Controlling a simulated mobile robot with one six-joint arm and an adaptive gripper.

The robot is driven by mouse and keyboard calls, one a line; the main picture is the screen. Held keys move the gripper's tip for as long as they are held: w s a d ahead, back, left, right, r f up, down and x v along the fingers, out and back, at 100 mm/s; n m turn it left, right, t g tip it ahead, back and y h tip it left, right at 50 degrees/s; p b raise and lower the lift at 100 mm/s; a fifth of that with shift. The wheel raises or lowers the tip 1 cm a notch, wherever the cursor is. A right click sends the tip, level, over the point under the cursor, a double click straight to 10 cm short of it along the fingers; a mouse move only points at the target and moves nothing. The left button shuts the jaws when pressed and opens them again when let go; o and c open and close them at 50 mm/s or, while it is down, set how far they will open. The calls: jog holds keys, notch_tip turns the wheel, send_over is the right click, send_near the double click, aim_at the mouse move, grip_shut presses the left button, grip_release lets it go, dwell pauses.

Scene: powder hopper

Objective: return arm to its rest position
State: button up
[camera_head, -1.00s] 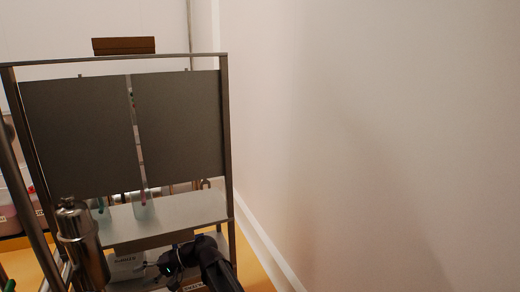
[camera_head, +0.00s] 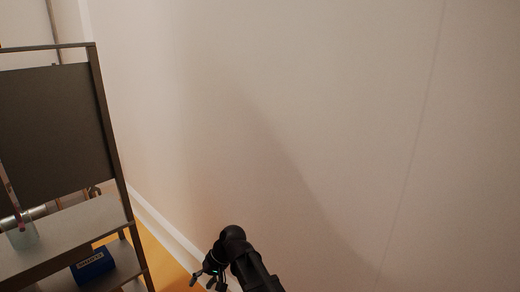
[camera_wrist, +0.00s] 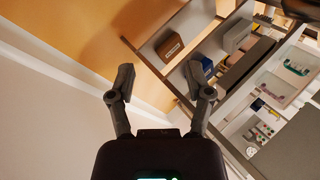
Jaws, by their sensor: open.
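My gripper (camera_head: 208,277) is at the bottom middle of the head view, to the right of the metal shelf rack (camera_head: 118,187) and in front of the wall. In the wrist view my gripper (camera_wrist: 162,85) has its two fingers well apart, with nothing between them but floor and the wall's base. It is open and empty. My black arm reaches up from the bottom edge of the head view. The rack shows tilted on the right of the wrist view, close to the right finger in the picture.
A blue box (camera_head: 92,264) stands on the rack's lower shelf. A brown box (camera_wrist: 169,46) and a white container (camera_wrist: 236,36) show in the wrist view. A bare wall (camera_head: 330,130) fills the right of the head view. The orange floor (camera_head: 162,262) beside the rack is clear.

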jog(key=s+d+f+m+t+h, duration=0.1)
jog(key=d+m+h, duration=0.1)
jog(key=d, duration=1.5)
jog(key=s+d+f+m+h, duration=0.2)
jog(key=d+h, duration=0.2)
jog(key=d, duration=1.4)
jog(key=shift+t+h, duration=0.3)
jog(key=shift+t, duration=0.1)
jog(key=shift+s, duration=0.1)
